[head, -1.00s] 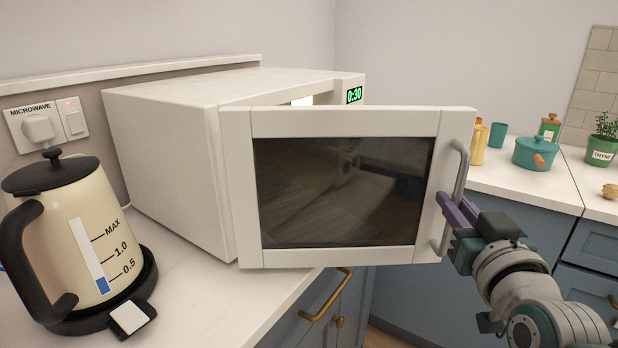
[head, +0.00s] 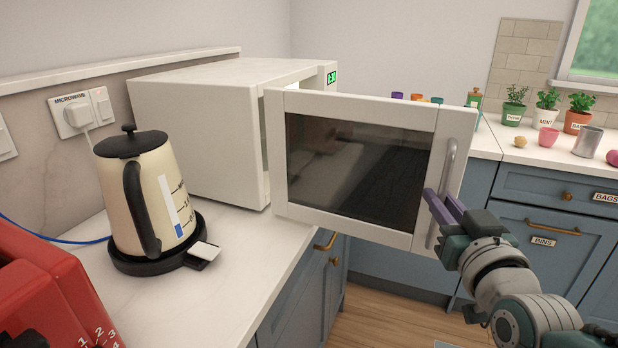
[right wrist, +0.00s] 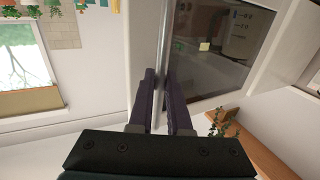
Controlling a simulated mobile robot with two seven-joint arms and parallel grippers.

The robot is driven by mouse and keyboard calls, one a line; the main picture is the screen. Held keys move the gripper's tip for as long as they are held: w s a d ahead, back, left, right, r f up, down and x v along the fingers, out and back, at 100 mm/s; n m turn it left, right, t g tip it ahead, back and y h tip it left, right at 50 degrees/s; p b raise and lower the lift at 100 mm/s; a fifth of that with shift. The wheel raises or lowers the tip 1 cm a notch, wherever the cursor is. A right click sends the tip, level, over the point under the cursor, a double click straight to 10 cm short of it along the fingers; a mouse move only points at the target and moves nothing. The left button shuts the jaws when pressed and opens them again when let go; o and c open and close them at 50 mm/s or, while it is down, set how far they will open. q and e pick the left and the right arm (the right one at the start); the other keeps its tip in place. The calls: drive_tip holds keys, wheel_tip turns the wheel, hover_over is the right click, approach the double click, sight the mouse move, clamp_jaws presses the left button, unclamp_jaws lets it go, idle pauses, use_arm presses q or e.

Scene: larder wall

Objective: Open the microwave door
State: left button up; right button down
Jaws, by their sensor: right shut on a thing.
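The white microwave (head: 195,125) stands on the counter at the left in the head view. Its door (head: 355,165) is swung well out from the body, with a dark glass panel. A grey vertical bar handle (head: 447,185) runs along the door's free edge. My right gripper (head: 432,205) is shut on the handle's lower part. In the right wrist view the purple fingers (right wrist: 160,95) stand on either side of the handle bar (right wrist: 163,40). The microwave's inside is mostly hidden behind the door. My left gripper is not in view.
A cream kettle (head: 145,195) on its black base stands in front of the microwave, left of the door. A red appliance (head: 45,285) is at the lower left. Potted herbs (head: 546,107) and cups stand on the far counter. Floor shows below the door.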

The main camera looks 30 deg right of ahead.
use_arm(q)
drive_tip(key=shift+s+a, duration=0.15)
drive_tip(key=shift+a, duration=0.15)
use_arm(e)
drive_tip(key=shift+s+a, duration=0.1)
drive_tip(key=shift+a, duration=0.3)
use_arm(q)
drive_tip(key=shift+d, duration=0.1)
use_arm(e)
drive_tip(key=c, duration=1.2)
unclamp_jaws()
drive_tip(key=shift+o, duration=0.2)
use_arm(q)
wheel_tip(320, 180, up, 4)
drive_tip(key=p, duration=0.3)
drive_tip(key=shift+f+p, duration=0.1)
drive_tip(key=shift+p, duration=0.25)
use_arm(e)
drive_tip(key=v, duration=0.9)
drive_tip(key=shift+s+a, duration=0.25)
drive_tip(key=shift+s, duration=0.1)
drive_tip(key=shift+w, duration=0.1)
